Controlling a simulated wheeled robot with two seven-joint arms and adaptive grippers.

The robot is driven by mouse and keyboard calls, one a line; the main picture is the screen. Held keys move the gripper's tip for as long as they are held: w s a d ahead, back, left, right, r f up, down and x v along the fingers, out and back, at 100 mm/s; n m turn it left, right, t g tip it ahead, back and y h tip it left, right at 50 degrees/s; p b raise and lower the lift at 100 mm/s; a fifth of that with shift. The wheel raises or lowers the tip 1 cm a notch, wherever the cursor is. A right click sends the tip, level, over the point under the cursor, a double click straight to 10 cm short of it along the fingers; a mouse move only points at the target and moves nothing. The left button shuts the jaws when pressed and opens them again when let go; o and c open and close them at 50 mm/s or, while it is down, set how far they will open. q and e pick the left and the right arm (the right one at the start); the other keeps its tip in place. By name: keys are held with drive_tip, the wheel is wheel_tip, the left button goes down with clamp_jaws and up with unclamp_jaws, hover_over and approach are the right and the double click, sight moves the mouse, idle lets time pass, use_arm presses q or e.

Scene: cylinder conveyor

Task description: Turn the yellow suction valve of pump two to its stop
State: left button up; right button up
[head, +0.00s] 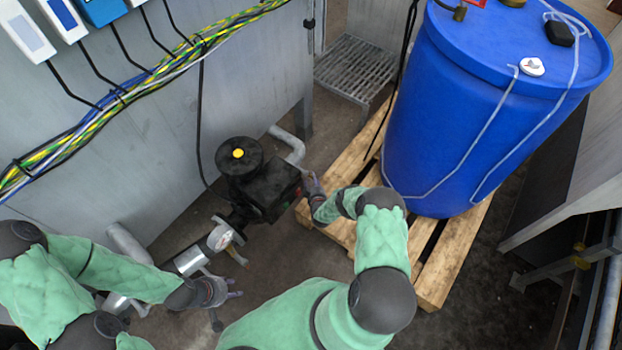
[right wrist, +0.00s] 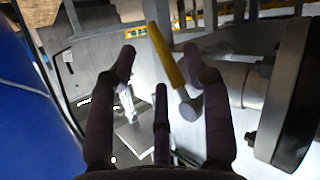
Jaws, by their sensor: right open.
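The valve's yellow handle (right wrist: 165,56) shows in the right wrist view, slanting from upper left down to a grey round hub (right wrist: 191,106). My right gripper (right wrist: 160,62) is open, its dark fingers on either side of the handle; I cannot tell whether any finger touches it. In the head view my right gripper (head: 314,190) is beside the right end of the black pump unit (head: 262,185), and the yellow handle cannot be made out there. My left gripper (head: 226,291) is low, near the grey pipework; its fingers are too small to judge.
A large blue drum (head: 480,110) stands on a wooden pallet (head: 455,255) right of my right gripper. A grey cabinet wall (head: 150,130) with a cable bundle (head: 110,105) stands behind the pump. Floor shows at lower right.

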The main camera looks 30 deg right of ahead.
drive_tip(key=shift+b+x, duration=0.85)
drive_tip(key=shift+x, duration=1.35)
clamp_jaws()
